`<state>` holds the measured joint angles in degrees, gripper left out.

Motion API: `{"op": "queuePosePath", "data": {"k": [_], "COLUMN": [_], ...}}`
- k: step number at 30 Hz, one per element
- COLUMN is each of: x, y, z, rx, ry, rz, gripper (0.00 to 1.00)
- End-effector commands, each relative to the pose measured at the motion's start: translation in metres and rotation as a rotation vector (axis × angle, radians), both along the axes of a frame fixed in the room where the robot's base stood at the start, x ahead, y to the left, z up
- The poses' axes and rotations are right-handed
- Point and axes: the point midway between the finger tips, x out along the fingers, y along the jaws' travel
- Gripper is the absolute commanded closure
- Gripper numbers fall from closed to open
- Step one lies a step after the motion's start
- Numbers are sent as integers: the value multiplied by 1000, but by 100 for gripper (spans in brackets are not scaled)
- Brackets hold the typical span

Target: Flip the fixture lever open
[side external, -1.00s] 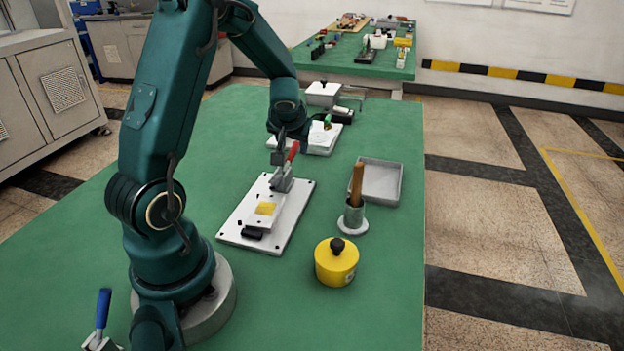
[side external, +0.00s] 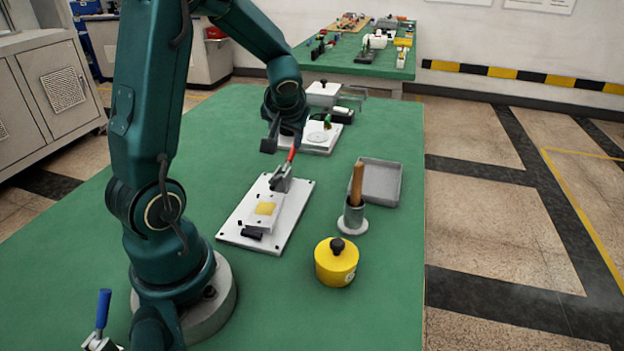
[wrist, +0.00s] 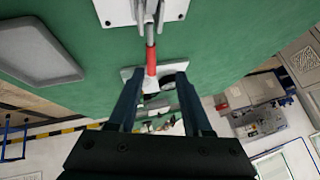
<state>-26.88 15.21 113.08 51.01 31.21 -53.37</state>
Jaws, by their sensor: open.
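The fixture is a white base plate (side external: 232,232) on the green bench, bearing a block with a yellow patch (side external: 266,208). At its far end is a grey metal clamp (side external: 281,180). Its lever has a red handle (side external: 291,156) that points up and slightly away in the side view. My gripper (side external: 281,142) is at the handle's upper end, which it partly hides. In the wrist view my gripper (wrist: 157,78) has its fingers apart, with the red handle (wrist: 151,62) between the fingertips and no clear contact.
A yellow pot with a black knob (side external: 337,263), a grey cup holding a wooden handle (side external: 353,215) and a grey tray (side external: 380,180) stand to the right. Another white plate (side external: 314,140) with parts lies behind my gripper. The bench is clear left of the fixture.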

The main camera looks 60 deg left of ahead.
Motion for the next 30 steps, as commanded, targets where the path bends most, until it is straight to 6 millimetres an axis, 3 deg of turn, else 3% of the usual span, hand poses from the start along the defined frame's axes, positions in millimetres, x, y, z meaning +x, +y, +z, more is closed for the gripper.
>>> {"op": "queuePosePath", "data": {"k": [5,13,22,30], "x": [2,15,39,29], "y": [14,19,29,53], "z": [15,17,21,1], "rx": [-38,-359,-703,-765], "ry": [144,281,179,126], "rz": [48,50,-95,-29], "gripper": [50,50,50,50]}}
